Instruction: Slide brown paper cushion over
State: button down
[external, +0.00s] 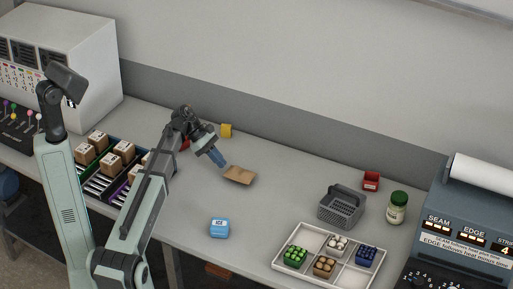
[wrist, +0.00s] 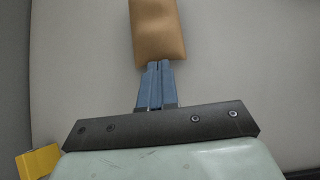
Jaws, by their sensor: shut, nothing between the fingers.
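The brown paper cushion (external: 240,175) lies flat on the grey table in the external view, near the middle. It also shows at the top of the wrist view (wrist: 158,32), partly cut off by the frame edge. My gripper (external: 224,165) has blue fingers that are shut and empty. The fingertips are at the cushion's near edge in the wrist view (wrist: 157,64), touching it or very close to it; I cannot tell which.
A yellow object (external: 226,130) stands behind my gripper. A blue ice pack (external: 219,228) lies in front of the cushion. To the right are a grey basket (external: 341,207), a red box (external: 371,181), a green-lidded jar (external: 397,208) and a white divided tray (external: 290,265). Table between cushion and basket is clear.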

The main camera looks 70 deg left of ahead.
jog(key=w+d, duration=1.4)
jog(key=shift+w+d, duration=0.2)
jog(key=shift+s+a, duration=0.1)
